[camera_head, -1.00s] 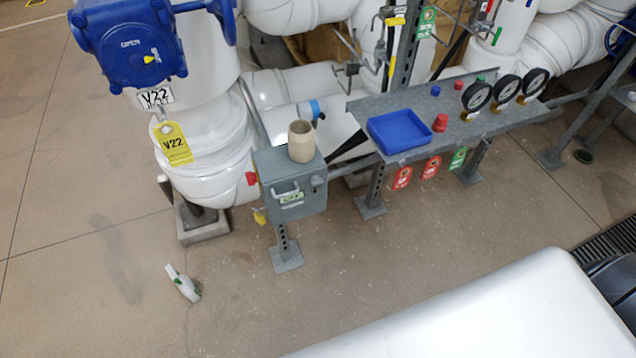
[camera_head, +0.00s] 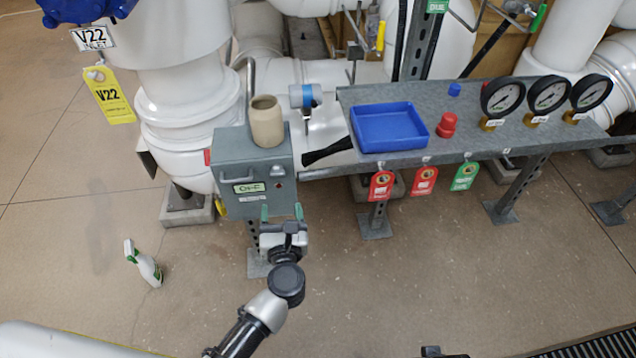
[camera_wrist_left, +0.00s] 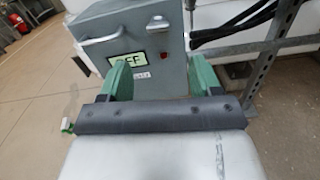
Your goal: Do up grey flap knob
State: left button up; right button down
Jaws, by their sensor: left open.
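A grey metal box (camera_head: 228,155) stands on a post, its front face seemingly closed. A small grey knob (camera_head: 278,171) sits at the upper right of that front, beside the handle and a light label. In the left wrist view the knob (camera_wrist_left: 158,22) shows right of the bar handle (camera_wrist_left: 102,38), above the label; whether it is fastened I cannot tell. My left gripper (camera_head: 282,212) is open and empty, just in front of and below the box front. Its green fingers (camera_wrist_left: 162,78) are spread below the knob, apart from it. My right gripper is not in view.
A beige cup (camera_head: 266,122) stands on the box. To the right, a grey shelf (camera_head: 490,130) carries a blue tray (camera_head: 388,128), a red knob (camera_head: 446,125) and gauges. A spray bottle (camera_head: 145,263) is on the floor. White pipes stand behind.

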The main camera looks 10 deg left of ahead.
aim_at(278, 176)
pick_arm(q)
jog(key=x, duration=1)
jog(key=shift+b, duration=0.3)
jog(key=shift+w+a+r, duration=0.1)
jog(key=shift+w+a, duration=0.05)
jog(key=shift+w, duration=0.25)
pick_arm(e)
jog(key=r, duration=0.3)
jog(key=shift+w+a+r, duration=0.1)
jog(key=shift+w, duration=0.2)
pick_arm(q)
jog(key=c, duration=0.9)
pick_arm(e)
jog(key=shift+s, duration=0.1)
